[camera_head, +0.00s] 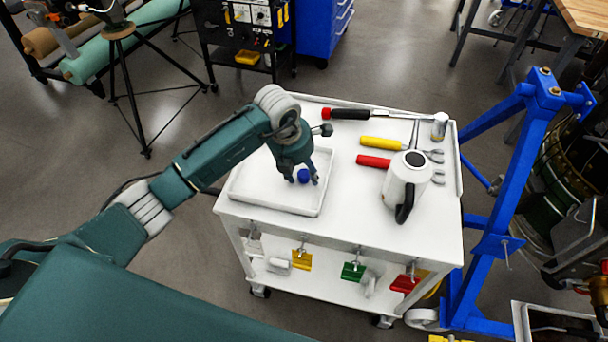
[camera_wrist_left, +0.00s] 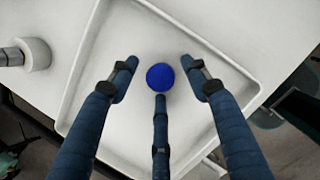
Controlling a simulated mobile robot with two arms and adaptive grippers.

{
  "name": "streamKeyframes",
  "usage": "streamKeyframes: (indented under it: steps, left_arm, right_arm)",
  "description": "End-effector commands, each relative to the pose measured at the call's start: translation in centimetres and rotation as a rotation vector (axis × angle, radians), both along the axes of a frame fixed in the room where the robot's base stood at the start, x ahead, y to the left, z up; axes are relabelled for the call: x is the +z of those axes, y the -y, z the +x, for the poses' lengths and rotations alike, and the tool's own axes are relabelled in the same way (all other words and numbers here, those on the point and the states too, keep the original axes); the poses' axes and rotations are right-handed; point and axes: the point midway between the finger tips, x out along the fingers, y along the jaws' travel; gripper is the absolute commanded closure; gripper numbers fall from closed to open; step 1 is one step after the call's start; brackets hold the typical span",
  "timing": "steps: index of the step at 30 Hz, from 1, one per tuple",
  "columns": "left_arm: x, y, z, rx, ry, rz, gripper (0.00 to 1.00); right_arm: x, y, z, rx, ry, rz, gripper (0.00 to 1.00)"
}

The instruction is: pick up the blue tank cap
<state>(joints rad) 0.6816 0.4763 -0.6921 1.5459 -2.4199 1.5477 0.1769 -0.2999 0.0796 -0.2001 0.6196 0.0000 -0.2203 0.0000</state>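The blue tank cap (camera_head: 304,175) is small and round and sits in the shallow white tray (camera_head: 250,194) on the left part of the white cart. My left gripper (camera_head: 304,180) is right over it, fingers pointing down. In the left wrist view the cap (camera_wrist_left: 160,77) lies between the spread fingers of my left gripper (camera_wrist_left: 158,82). The two upper fingers stand apart from it on either side. The third finger's tip is just below the cap; I cannot tell whether it touches. My right gripper is not in view.
A blue steel frame (camera_head: 505,190) stands close to the right. Coloured padlocks hang on the cart's front.

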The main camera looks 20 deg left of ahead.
Motion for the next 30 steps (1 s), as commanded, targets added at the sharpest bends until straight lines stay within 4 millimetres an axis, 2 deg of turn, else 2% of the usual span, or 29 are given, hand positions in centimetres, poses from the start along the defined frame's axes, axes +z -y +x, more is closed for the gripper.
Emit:
streamKeyframes:
  steps: [1, 4, 5, 15, 20, 26, 30]
  left_arm:
    - [0.0, 0.0, 0.0, 0.0, 0.0, 0.0, 0.64]
    - [0.0, 0.0, 0.0, 0.0, 0.0, 0.0, 0.84]
    - [0.0, 0.0, 0.0, 0.0, 0.0, 0.0, 0.86]
    - [0.1, 0.0, 0.0, 0.0, 0.001, 0.0, 0.86]
    - [0.8, 0.0, 0.1, -0.001, 0.004, -0.001, 0.86]
    - [3.6, 0.0, 0.2, -0.001, 0.007, -0.001, 0.86]
    - [7.2, 0.0, 0.3, -0.001, 0.01, -0.001, 0.86]
  right_arm:
    - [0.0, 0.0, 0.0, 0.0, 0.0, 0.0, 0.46]
    - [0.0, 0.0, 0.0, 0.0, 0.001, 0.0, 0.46]
    - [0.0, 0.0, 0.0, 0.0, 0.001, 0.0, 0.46]
    - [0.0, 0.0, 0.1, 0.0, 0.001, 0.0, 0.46]
    - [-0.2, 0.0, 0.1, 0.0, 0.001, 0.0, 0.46]
    - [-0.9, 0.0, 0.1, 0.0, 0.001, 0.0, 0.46]
    - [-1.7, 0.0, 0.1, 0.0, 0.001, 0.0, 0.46]
